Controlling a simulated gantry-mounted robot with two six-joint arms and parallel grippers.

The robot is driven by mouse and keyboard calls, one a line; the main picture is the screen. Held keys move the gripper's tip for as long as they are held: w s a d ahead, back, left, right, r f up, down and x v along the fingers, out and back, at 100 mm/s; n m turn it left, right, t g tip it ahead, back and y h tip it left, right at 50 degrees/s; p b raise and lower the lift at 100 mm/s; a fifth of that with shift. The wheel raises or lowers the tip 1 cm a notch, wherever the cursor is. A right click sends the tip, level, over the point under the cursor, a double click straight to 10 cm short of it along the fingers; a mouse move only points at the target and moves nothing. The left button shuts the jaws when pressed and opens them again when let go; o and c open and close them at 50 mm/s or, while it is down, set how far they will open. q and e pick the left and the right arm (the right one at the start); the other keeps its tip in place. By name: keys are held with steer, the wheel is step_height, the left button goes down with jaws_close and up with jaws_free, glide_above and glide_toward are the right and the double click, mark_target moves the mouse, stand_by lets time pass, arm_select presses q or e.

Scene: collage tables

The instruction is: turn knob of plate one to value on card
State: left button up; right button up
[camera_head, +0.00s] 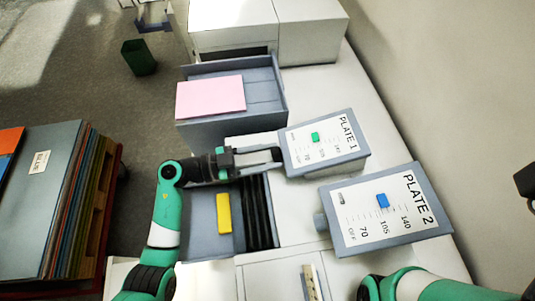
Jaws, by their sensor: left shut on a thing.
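Plate 1 (354,153) is a grey box with a white scale face and a green marker (315,137) partway up the scale, between the low and high numbers. My left gripper (277,155) reaches in from the left and is shut at the box's left side. I see no readable value card. A dark part at the right edge may be my right gripper, cut off.
A pink sheet (210,97) lies across a grey open drawer (275,82). Below is another drawer (201,235) with a yellow block (223,213). A stack of coloured boards (45,215) stands left. A wall bounds the right.

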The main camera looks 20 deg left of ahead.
arm_select(q)
jaws_close()
steer(key=shift+s+d+r+m+t+p, duration=0.15)
steer(key=shift+m+t+p, duration=0.45)
steer(key=shift+m+p, duration=0.45)
steer(key=shift+m+t+y+p, duration=0.3)
steer(key=shift+m+t+p, duration=0.2)
steer(key=shift+m+p, duration=0.05)
steer(key=shift+f+m+t, duration=0.2)
steer(key=shift+m+t, duration=0.1)
steer(key=shift+m, duration=0.4)
